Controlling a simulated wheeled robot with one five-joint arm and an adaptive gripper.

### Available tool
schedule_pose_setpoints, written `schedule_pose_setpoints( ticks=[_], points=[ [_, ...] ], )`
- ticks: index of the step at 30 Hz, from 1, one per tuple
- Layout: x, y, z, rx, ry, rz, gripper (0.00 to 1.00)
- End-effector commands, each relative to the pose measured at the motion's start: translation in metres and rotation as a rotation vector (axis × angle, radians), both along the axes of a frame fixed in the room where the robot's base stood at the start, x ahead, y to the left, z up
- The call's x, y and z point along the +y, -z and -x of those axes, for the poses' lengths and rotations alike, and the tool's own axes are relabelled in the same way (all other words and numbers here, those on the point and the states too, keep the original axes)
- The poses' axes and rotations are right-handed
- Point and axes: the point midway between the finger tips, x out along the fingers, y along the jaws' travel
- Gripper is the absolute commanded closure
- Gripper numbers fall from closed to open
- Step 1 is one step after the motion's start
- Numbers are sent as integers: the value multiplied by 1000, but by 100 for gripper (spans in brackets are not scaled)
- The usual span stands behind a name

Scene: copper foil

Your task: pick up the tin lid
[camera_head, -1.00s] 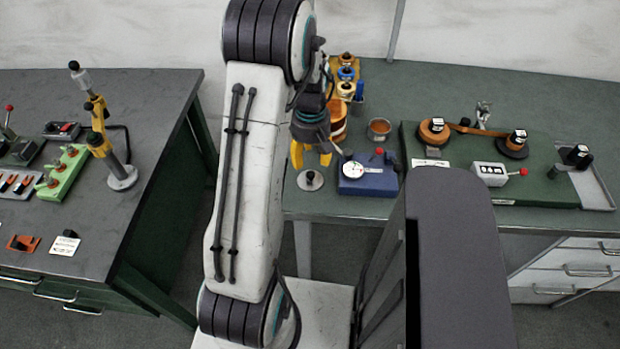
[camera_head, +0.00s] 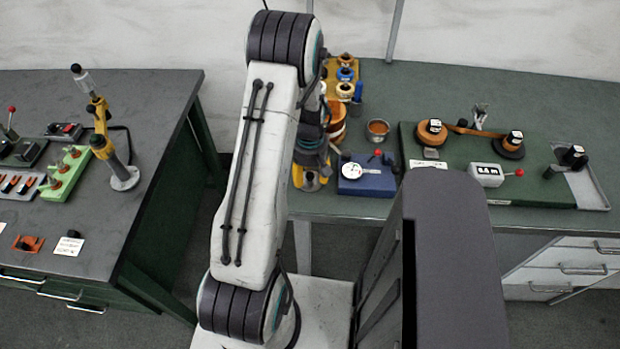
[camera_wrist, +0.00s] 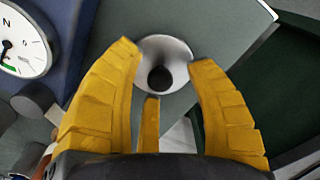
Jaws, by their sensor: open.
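The tin lid (camera_wrist: 178,50) is a pale round metal disc with a dark knob in its middle, lying on the green table close to its front edge. In the head view the lid (camera_head: 312,184) is partly hidden by my gripper (camera_head: 310,174). In the wrist view the yellow fingers of my gripper (camera_wrist: 164,60) are spread, with the lid and its knob showing between their tips. The gripper is open and holds nothing. I cannot tell how far the tips are above the lid.
A blue box with a white dial (camera_head: 367,181) stands just right of the lid. An orange tin (camera_head: 336,120) and a small copper cup (camera_head: 377,130) stand behind. A green board with spools (camera_head: 460,170) lies farther right. The table's front edge is close.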

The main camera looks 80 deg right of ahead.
Motion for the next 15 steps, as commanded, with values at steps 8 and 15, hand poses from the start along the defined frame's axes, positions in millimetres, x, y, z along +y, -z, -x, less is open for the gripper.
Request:
schedule_pose_setpoints(
  ticks=[8,15],
  points=[
    [0,0,0,0,0,0,58],
    [0,0,0,0,0,0,80]
  ],
)
